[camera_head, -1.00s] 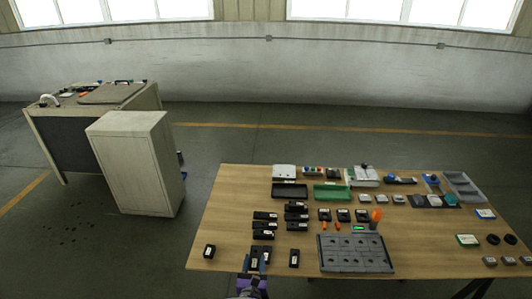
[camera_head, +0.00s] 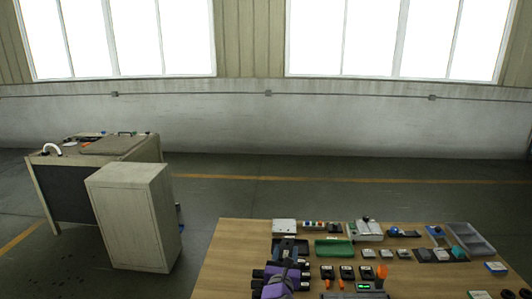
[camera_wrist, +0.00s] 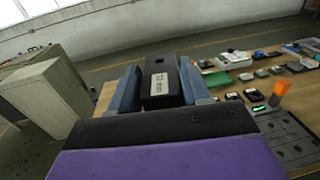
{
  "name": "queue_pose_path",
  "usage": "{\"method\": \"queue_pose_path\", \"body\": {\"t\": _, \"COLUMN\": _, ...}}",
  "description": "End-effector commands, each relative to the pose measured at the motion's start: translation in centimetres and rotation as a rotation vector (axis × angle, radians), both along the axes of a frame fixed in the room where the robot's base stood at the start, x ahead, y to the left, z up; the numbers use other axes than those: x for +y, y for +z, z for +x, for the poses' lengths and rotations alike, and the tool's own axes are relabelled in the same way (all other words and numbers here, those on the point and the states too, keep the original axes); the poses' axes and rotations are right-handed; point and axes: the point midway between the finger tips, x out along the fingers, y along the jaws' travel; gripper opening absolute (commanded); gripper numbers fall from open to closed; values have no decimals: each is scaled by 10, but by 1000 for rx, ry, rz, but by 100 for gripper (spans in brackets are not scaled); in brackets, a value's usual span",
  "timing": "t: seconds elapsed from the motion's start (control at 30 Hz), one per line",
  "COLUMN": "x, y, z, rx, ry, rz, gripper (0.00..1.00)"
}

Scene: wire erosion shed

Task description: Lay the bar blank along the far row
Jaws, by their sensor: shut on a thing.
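The bar blank (camera_wrist: 158,68) is a black block with a white label. In the wrist view it sits between the two blue-grey fingers of my gripper (camera_wrist: 158,88), which are shut on it, and it points away from me.
A grey fixture plate (camera_wrist: 288,135) and an orange-handled item (camera_head: 381,272) are to the right. The table's left strip (camera_head: 228,260) is bare. A grey cabinet (camera_head: 133,215) stands off left.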

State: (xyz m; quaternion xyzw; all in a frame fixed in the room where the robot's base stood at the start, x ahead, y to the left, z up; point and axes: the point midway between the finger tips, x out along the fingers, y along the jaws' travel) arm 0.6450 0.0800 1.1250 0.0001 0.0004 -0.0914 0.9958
Motion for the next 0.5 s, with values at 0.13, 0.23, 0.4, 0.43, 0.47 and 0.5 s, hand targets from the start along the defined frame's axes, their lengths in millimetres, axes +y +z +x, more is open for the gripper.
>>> {"method": "queue_pose_path", "body": {"t": 0.13, "x": -24, "y": 38, "z": -4, "rx": -7, "ry": -35, "rz": 3, "gripper": 0}}
{"method": "queue_pose_path", "body": {"t": 0.23, "x": -41, "y": 60, "z": -10, "rx": -8, "ry": -59, "rz": 4, "gripper": 0}}
{"method": "queue_pose_path", "body": {"t": 0.4, "x": -66, "y": 87, "z": -21, "rx": -6, "ry": -94, "rz": 2, "gripper": 0}}
{"method": "queue_pose_path", "body": {"t": 0.43, "x": -69, "y": 90, "z": -23, "rx": -5, "ry": -98, "rz": 2, "gripper": 0}}
{"method": "queue_pose_path", "body": {"t": 0.47, "x": -72, "y": 92, "z": -24, "rx": -4, "ry": -101, "rz": 1, "gripper": 0}}
{"method": "queue_pose_path", "body": {"t": 0.5, "x": -75, "y": 95, "z": -26, "rx": -3, "ry": -106, "rz": 1, "gripper": 0}}
